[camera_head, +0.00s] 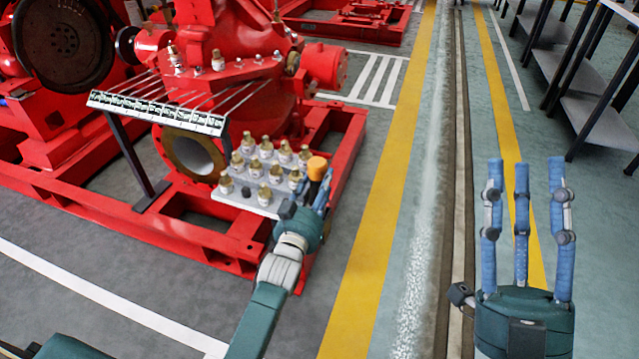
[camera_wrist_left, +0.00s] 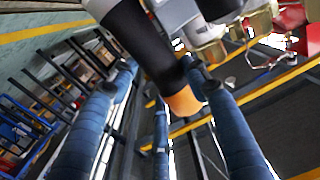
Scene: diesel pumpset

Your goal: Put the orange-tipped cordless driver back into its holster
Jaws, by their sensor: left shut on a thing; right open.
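The cordless driver (camera_head: 317,168) shows its orange end above the blue fingers of my left gripper (camera_head: 322,193), beside the right edge of the stepped white rack. In the left wrist view the driver's dark body (camera_wrist_left: 140,40) and orange tip (camera_wrist_left: 184,102) lie between the blue fingers (camera_wrist_left: 160,120). My left gripper is shut on the driver; the fingers hide part of it. I cannot make out the holster for certain. My right gripper (camera_head: 522,190) is open and empty, its three blue fingers pointing up over the floor at the right.
The stepped white rack (camera_head: 245,203) holds several brass-topped fittings. Behind it stands the red pumpset (camera_head: 235,85) on its red base frame (camera_head: 215,245). A long labelled rack (camera_head: 155,113) with thin rods stands to the left. Grey shelves (camera_head: 590,95) stand at the far right; the floor between is clear.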

